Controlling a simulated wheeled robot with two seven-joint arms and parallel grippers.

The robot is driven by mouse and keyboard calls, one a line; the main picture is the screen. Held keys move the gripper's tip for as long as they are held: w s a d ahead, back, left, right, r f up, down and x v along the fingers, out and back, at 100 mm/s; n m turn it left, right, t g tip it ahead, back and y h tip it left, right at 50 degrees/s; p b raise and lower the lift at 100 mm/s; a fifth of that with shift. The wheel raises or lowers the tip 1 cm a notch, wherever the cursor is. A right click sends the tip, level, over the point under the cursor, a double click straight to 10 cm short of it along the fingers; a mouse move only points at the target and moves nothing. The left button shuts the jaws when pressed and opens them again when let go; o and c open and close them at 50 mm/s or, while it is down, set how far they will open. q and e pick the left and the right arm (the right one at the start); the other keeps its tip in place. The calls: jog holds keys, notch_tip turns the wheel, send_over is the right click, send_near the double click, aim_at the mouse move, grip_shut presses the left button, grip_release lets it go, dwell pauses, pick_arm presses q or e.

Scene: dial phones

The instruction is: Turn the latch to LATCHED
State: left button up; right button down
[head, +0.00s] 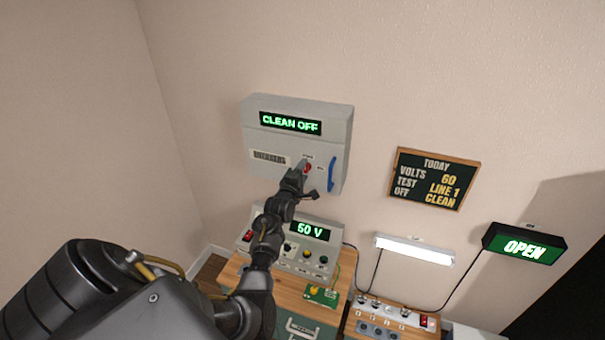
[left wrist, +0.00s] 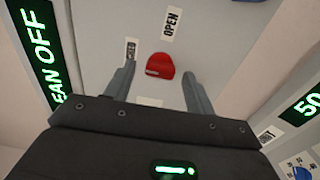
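The latch is a red knob (head: 307,167) on the front of a grey wall box (head: 262,143). In the left wrist view the red knob (left wrist: 160,66) sits between the two fingers of my left gripper (head: 299,171), with a gap on each side. The gripper is open and in front of the knob. An OPEN label (left wrist: 172,24) is beside the knob; a second small label (left wrist: 131,50) is too blurred to read surely. The box display (head: 291,123) reads CLEAN OFF. My right gripper is not in view.
A blue handle (head: 332,174) is on the box, right of the knob. Below, a console with a 50 V display (head: 310,231) stands on a wooden bench (head: 285,313). A chalkboard (head: 433,178), a white lamp (head: 415,250) and an OPEN sign (head: 524,246) are on the wall to the right.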

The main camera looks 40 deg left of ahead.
pick_arm(q)
jog(key=shift+s, duration=0.1)
jog(key=b+v, duration=0.2)
jog(key=v, duration=0.8)
jog(key=shift+s+d, duration=0.2)
jog(key=shift+s, duration=0.05)
dwell(0.3)
